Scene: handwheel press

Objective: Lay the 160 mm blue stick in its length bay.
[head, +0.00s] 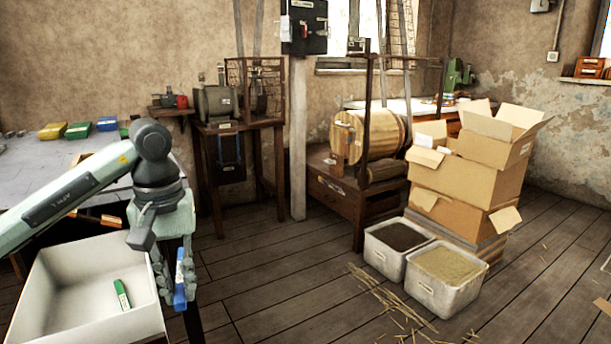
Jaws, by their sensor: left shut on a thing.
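My left gripper (176,286) comes down from the left arm and is shut on a blue stick (180,292). The stick hangs roughly upright between the fingers, just beyond the right wall of a white bin (60,255); its upper part is partly hidden by the fingers. Its length cannot be read. A green stick (122,294) lies on the bin's floor. I cannot make out a marked length bay. My right gripper is not in view.
A grey worktable (35,165) at the left carries yellow (53,131), green (79,130) and blue (107,124) blocks near its back edge. Two tubs (447,299) and cardboard boxes (470,180) stand on the floor at the right. The middle floor is mostly clear.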

